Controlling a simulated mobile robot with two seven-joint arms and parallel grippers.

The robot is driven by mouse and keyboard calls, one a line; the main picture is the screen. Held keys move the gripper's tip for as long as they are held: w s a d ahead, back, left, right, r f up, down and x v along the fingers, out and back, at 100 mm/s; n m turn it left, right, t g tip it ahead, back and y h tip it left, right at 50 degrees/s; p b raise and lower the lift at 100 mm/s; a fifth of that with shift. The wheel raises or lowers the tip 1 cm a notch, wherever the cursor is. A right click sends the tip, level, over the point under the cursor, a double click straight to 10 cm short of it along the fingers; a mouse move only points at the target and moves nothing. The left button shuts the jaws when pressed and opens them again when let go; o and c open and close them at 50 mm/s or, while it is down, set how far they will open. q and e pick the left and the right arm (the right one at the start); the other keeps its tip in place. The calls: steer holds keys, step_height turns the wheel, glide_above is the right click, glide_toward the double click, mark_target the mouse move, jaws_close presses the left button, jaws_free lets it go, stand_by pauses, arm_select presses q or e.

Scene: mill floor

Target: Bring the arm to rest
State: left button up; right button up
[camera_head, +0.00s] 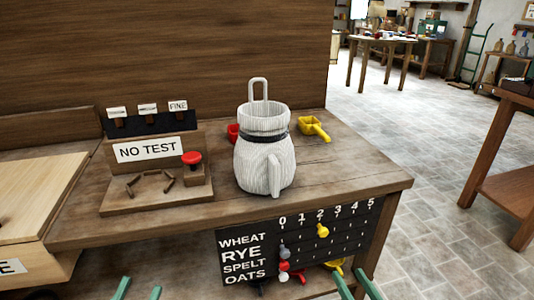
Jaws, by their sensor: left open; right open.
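The green fingertips of my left gripper (139,290) show at the bottom left edge, in front of the bench. They are apart with nothing between them. The green fingertips of my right gripper (355,284) show at the bottom edge right of centre, below the bench's front right corner. They are also apart, and I see nothing held between them. The rest of both grippers and both arms is out of view. Neither gripper appears to hold anything.
The wooden bench (345,175) carries a white ribbed jug (262,165), a yellow scoop (313,127), a partly hidden red item (233,132) and a "NO TEST" stand with a red button (191,159). A pegged grain board (300,240) hangs in front. Open floor (440,170) lies right.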

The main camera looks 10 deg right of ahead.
steer(key=s+a+r+n+t+y, duration=0.1)
steer(key=s+a+r+n+y, duration=0.15)
steer(key=a+r+n, duration=0.3)
steer(key=s+a+r+n+t+y, duration=0.1)
steer(key=s+a+r+n+y, duration=0.2)
steer(key=a+r, duration=0.35)
arm_select(q)
steer(key=s+a+f+n+g+y+p, duration=0.2)
steer(key=s+f+g+p, duration=0.6)
steer(key=p, duration=1.5)
step_height(320, 180, down, 2)
steer(key=n+g+y, duration=0.2)
steer(key=y, duration=0.1)
steer(key=shift+s+a+n+g+p, duration=0.3)
steer(key=shift+s+a+g+p, duration=0.05)
steer(key=shift+a+g+p, duration=0.05)
arm_select(e)
steer(key=s+d+f+m+g+h, duration=0.3)
steer(key=s+f+g, duration=0.4)
steer(key=f+g, duration=0.3)
steer(key=shift+s+d+m+g+h, duration=0.15)
steer(key=shift+d+m+g+h, duration=0.2)
steer(key=shift+m+h, duration=0.5)
steer(key=shift+r, duration=0.1)
